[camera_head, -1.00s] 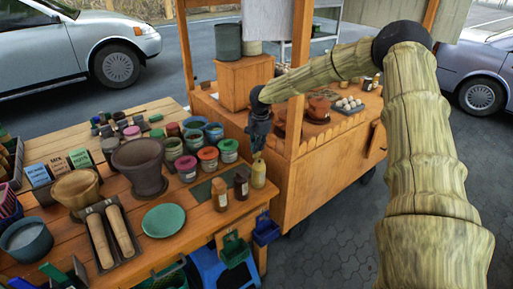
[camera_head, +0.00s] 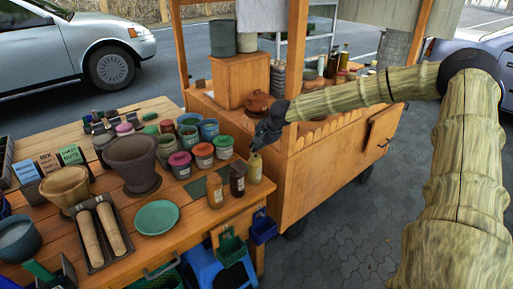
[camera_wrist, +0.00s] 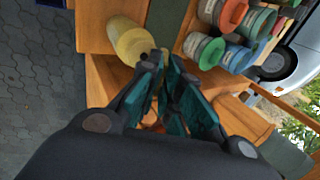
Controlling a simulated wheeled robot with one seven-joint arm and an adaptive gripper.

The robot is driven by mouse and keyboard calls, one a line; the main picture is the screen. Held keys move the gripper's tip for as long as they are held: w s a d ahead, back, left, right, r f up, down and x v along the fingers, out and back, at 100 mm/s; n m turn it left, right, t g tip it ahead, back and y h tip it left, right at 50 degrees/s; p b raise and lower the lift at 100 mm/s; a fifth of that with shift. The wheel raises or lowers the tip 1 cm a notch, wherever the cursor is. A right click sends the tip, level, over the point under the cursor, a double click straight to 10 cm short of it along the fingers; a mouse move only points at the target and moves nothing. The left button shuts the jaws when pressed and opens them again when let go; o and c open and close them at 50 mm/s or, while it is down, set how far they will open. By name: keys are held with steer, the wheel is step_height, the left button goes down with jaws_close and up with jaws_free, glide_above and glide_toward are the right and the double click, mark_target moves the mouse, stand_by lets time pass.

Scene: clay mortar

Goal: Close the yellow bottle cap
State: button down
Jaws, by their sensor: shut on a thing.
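The yellow bottle (camera_head: 255,168) stands upright near the right edge of the wooden table (camera_head: 165,250), beside a brown bottle (camera_head: 237,180) and an orange-brown bottle (camera_head: 215,190). My gripper (camera_head: 257,149) is right at the yellow bottle's top. In the wrist view the yellow bottle (camera_wrist: 127,38) lies just beyond my fingertips (camera_wrist: 158,58), which are close together on its cap end. The cap itself is mostly hidden by the fingers, so I cannot tell how far it is closed.
Lidded jars (camera_head: 203,155) stand left of the bottles, with a dark pot (camera_head: 133,160) and green plate (camera_head: 156,217) farther left. A wooden cart (camera_head: 325,165) stands close on the right, behind my gripper. Open paving (camera_head: 345,235) lies to the right.

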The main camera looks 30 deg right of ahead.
steer(key=s+f+t+b, duration=0.1)
steer(key=t+b, duration=0.1)
steer(key=b, duration=0.3)
steer(key=s+f+t+b, duration=0.1)
steer(key=f+t+b, duration=0.1)
steer(key=b, duration=0.4)
steer(key=s+f+t+b, duration=0.1)
steer(key=t+b, duration=0.2)
steer(key=b, duration=0.3)
steer(key=shift+s+d+f+t+y, duration=0.1)
steer(key=shift+d+f+t+y, duration=0.05)
steer(key=shift+f+t+y, duration=0.2)
steer(key=t+b, duration=0.1)
steer(key=b, duration=0.3)
steer(key=shift+s+f, duration=0.1)
steer(key=shift+f, duration=0.25)
steer(key=shift+t+b, duration=0.25)
steer(key=shift+b, duration=0.2)
steer(key=shift+t+b, duration=0.4)
steer(key=shift+b, duration=0.6)
steer(key=c, duration=1.6)
jaws_free()
steer(key=shift+s+r, duration=0.1)
steer(key=shift+s, duration=0.1)
